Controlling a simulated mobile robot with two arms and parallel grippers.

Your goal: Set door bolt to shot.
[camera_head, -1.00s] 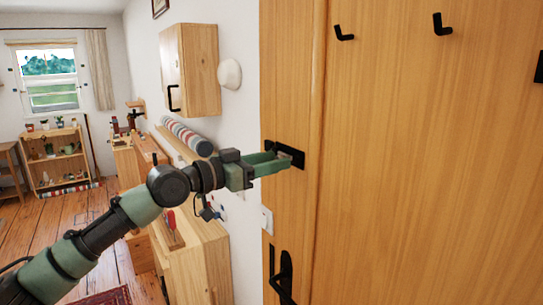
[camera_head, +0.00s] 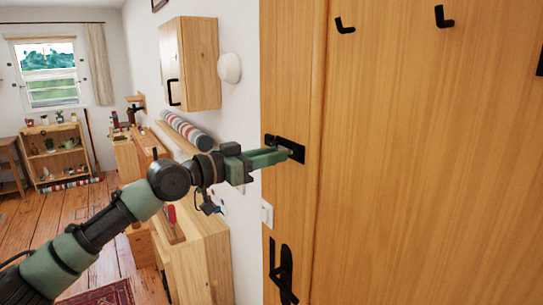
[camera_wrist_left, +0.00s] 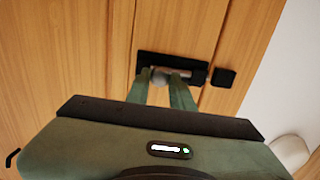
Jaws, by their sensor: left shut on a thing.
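The door bolt (camera_head: 298,150) is a black plate on the wooden door (camera_head: 420,170), near its left edge in the head view. My left gripper (camera_head: 285,155) reaches it from the left, with its green fingertips at the bolt. In the left wrist view, the bolt plate (camera_wrist_left: 190,66) lies across the wood, and my left gripper (camera_wrist_left: 167,76) is shut on the small grey bolt knob (camera_wrist_left: 159,76). The fingers partly hide the knob. A separate black block, the keeper (camera_wrist_left: 223,77), sits just right of the plate. My right gripper is not in view.
A black door handle (camera_head: 284,270) is below the bolt, with a white switch (camera_head: 267,213) beside the door. Black hooks (camera_head: 444,17) are higher up. A wall cabinet (camera_head: 190,64) and a wooden dresser (camera_head: 196,262) stand left of the door.

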